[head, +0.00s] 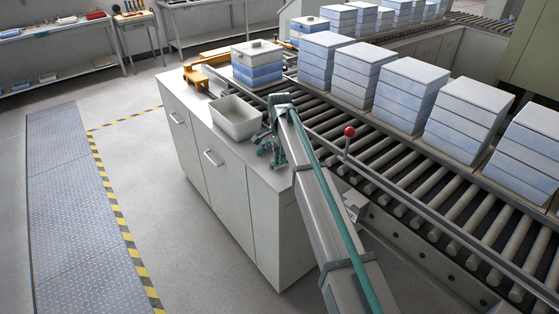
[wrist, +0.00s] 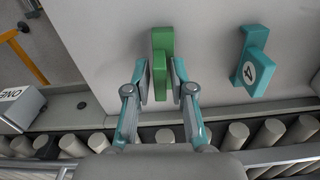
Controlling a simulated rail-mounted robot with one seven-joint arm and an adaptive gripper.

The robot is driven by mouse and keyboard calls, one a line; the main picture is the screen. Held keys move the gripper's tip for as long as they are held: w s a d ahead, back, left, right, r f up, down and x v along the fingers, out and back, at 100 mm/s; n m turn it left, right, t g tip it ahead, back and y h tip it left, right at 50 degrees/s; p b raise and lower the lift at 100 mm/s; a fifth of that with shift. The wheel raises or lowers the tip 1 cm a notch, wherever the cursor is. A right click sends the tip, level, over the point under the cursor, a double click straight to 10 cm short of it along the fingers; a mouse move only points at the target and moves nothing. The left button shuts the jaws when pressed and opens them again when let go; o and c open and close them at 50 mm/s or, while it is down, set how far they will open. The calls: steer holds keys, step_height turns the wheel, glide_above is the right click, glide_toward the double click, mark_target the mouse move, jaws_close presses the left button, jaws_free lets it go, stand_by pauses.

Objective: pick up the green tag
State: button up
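The green tag (wrist: 161,45) lies in the upper middle of the wrist view, over the pale grey countertop. My gripper (wrist: 160,80) has one finger on each side of its lower part. The fingers are close to its sides, but I cannot tell whether they touch it. In the head view my gripper (head: 270,146) is low at the counter's edge, right of the white bin, and my arm partly hides that spot. The green tag cannot be made out clearly there.
A teal tag marked 4 (wrist: 254,62) lies to the right of the green one. A white bin (head: 235,118) stands on the counter (head: 200,98). The roller conveyor (head: 385,165) with stacked blue-white boxes runs alongside. A red-knobbed lever (head: 349,131) rises near my arm.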

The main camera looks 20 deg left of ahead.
jaws_close()
steer(key=shift+r, duration=0.1)
